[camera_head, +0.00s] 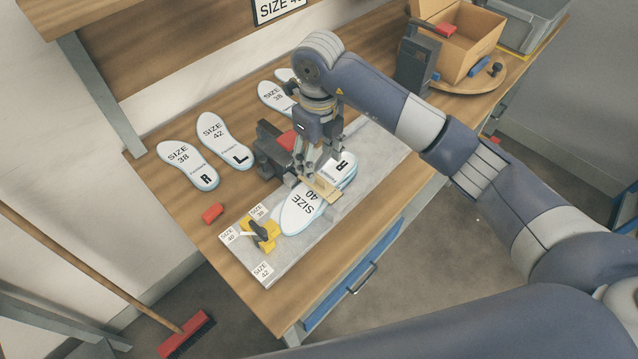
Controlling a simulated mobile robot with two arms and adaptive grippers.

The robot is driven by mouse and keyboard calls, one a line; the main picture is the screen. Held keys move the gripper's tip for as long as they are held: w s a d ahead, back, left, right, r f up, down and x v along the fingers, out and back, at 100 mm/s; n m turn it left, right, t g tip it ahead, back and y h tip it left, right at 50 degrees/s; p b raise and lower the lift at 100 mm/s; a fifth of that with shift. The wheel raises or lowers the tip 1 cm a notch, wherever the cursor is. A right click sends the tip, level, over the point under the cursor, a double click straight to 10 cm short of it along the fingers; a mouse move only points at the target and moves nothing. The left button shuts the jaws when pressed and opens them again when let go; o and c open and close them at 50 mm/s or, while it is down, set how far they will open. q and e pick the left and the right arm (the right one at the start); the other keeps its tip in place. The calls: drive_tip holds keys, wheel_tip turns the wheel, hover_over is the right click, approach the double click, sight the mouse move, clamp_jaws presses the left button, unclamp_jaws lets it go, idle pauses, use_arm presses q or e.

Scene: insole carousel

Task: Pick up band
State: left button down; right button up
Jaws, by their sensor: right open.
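The band (326,189) looks like a tan strip lying across the middle of the white size 40 insole (297,214) on the grey board (275,262). Part of the band is hidden by my right gripper (316,176). My right gripper points down with its fingertips right at the band. It is open, and I cannot tell whether the fingers touch the band. The insole's far end, marked R, shows beyond the gripper. My left gripper is out of view.
A yellow clamp-like piece (262,235) with a black knob stands at the board's near end by size labels. A dark fixture (272,150) is left of the gripper. Loose insoles (190,166) and a red block (213,213) lie left. A cardboard box (462,40) stands back right.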

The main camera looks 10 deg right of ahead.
sight(320, 179)
wheel_tip(320, 179, down, 2)
drive_tip(key=shift+f+p, duration=0.25)
drive_tip(key=shift+p, duration=0.05)
drive_tip(key=shift+f+p, duration=0.3)
wheel_tip(320, 179, down, 3)
drive_tip(key=shift+s+f+p, duration=0.1)
drive_tip(key=shift+f+p, duration=0.1)
drive_tip(key=shift+p, duration=0.65)
drive_tip(key=shift+d+f, duration=0.1)
drive_tip(key=shift+f, duration=0.45)
drive_tip(key=c, duration=1.1)
